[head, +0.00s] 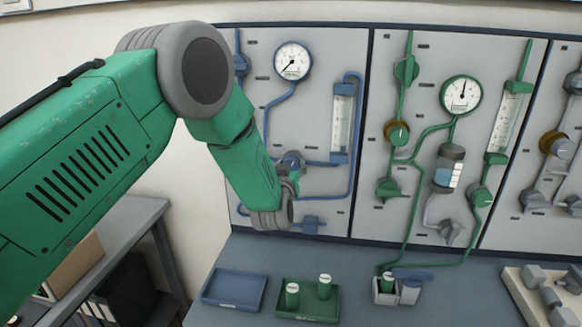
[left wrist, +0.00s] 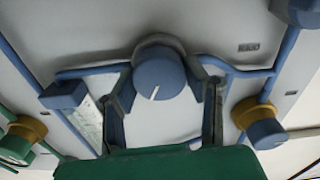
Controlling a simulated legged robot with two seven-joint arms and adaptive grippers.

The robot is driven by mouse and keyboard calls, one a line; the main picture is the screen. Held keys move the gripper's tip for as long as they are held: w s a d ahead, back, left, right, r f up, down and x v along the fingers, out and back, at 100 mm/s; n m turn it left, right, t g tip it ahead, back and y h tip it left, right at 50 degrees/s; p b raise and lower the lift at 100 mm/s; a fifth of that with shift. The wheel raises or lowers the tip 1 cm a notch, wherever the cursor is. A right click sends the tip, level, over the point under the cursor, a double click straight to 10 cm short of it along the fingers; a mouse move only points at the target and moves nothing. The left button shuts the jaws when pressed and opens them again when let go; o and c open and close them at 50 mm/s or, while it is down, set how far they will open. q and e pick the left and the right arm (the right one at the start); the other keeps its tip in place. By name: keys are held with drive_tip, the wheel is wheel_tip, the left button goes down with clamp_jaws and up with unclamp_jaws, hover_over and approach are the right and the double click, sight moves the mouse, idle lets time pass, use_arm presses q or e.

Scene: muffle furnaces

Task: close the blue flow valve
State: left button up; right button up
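The blue valve knob (head: 291,160) is on the left grey panel, on the blue pipe below the round gauge, partly covered by my left gripper. In the left wrist view the blue knob (left wrist: 158,80) has a white pointer mark directed downward and slightly left. My left gripper (left wrist: 162,88) has one finger on each side of this knob. The fingers are spread around it, and a small gap shows on the right side; contact on the left side is unclear. In the head view the left gripper (head: 293,182) is at the panel, its fingers mostly hidden. My right gripper is not in view.
A blue-and-gold knob (left wrist: 258,122) and a blue block (left wrist: 64,95) flank the gripper. The blue flow tube (head: 342,122) stands right of the valve. Below are a blue tray (head: 213,303) and a green tray (head: 329,314) with two green containers. The middle panel carries green valves.

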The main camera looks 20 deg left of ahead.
use_arm(q)
drive_tip(key=shift+m, duration=0.3)
drive_tip(key=m, duration=0.5)
drive_tip(key=shift+d, duration=0.15)
drive_tip(key=m+b, duration=0.1)
drive_tip(key=m, duration=0.2)
drive_tip(key=shift+d+f+m, duration=0.1)
drive_tip(key=shift+f+m, duration=0.05)
drive_tip(key=shift+m, duration=0.25)
drive_tip(key=shift+m+b, duration=0.4)
drive_tip(key=shift+m, duration=1)
drive_tip(key=shift+f, duration=0.1)
drive_tip(key=o, duration=1.1)
drive_tip(key=shift+o, duration=0.2)
drive_tip(key=shift+d, duration=0.1)
